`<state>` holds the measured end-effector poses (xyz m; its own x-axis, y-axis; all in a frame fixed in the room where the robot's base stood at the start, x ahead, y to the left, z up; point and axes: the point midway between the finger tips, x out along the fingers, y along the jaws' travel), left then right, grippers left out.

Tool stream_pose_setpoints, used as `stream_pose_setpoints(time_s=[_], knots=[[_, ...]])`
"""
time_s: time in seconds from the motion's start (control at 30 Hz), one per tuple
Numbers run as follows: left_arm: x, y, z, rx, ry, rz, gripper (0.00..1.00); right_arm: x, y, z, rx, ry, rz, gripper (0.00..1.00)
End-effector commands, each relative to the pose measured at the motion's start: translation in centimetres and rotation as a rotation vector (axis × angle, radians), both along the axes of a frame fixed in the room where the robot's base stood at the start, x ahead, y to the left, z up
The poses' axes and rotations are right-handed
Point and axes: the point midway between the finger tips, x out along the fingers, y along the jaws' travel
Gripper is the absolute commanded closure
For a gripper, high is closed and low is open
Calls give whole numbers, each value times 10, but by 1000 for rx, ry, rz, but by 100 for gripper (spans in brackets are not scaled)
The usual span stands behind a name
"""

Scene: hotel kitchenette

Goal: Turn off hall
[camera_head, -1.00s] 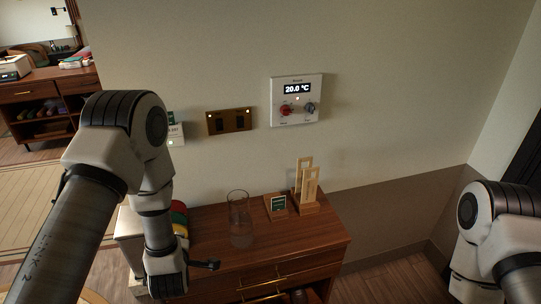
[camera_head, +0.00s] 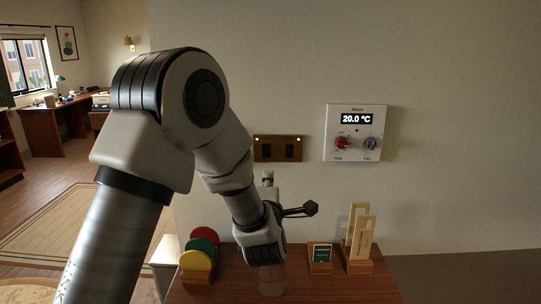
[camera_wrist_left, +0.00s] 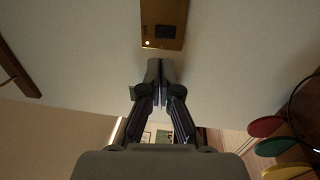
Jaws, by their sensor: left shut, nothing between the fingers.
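A brass switch plate (camera_head: 279,148) with two dark rocker switches is on the wall. I cannot read which switch is the hall one. My left gripper (camera_head: 268,178) is shut and empty, just below the plate in the head view. In the left wrist view its fingertips (camera_wrist_left: 160,70) are together, apart from the plate. My right gripper is out of view.
A white thermostat (camera_head: 358,153) reading 20.0 °C hangs right of the plate. On the wooden cabinet (camera_head: 225,288) below stand coloured discs (camera_head: 203,248), a small green sign (camera_head: 321,254), wooden tags (camera_head: 359,235) and a glass (camera_head: 271,280) partly behind my wrist.

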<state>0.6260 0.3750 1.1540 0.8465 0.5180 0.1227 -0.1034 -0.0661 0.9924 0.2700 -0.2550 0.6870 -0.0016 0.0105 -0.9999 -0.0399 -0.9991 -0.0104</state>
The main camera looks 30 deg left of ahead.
Motion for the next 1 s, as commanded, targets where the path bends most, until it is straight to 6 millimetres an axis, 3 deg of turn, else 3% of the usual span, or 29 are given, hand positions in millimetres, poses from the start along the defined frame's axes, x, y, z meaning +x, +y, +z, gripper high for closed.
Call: stream_pose_setpoints(time_s=[0.6,1.0], knots=[[100,63,18,1,1,2,100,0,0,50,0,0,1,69],[113,70,16,3,2,0,100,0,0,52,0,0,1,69]])
